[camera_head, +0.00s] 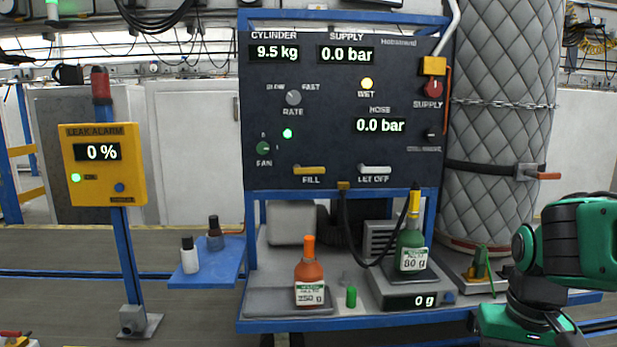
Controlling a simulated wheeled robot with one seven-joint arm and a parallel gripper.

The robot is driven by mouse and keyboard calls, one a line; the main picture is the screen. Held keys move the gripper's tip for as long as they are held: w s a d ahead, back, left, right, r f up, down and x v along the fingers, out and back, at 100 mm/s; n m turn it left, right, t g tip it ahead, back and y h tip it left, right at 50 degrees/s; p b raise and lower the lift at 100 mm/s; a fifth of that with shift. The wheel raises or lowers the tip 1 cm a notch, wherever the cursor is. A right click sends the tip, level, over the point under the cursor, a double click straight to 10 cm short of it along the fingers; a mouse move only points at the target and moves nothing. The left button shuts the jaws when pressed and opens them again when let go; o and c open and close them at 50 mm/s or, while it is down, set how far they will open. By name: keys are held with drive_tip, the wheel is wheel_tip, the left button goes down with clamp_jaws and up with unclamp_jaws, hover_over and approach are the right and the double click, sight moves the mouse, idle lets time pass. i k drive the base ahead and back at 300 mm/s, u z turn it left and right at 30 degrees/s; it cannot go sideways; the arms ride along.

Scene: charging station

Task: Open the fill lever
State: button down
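The fill lever (310,170) is a yellow bar lying level above the word FILL, low on the dark control panel (345,100). To its right, a white let-off lever (375,169) also lies level. Green and black links of my arm show at the right edge, well apart from the panel. I cannot make out my gripper's fingers. Nothing of mine touches the fill lever.
An orange bottle (309,272) stands on the blue-framed bench. A green bottle (411,255), joined to a black hose, stands on a scale reading 0 g. A yellow leak alarm (104,163) stands left. A quilted cylinder (501,110) stands right of the panel.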

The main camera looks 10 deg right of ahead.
sight(297, 168)
drive_tip(key=z, duration=2.25)
drive_tip(key=k, duration=1)
drive_tip(key=u, duration=1.4)
drive_tip(key=i, duration=1)
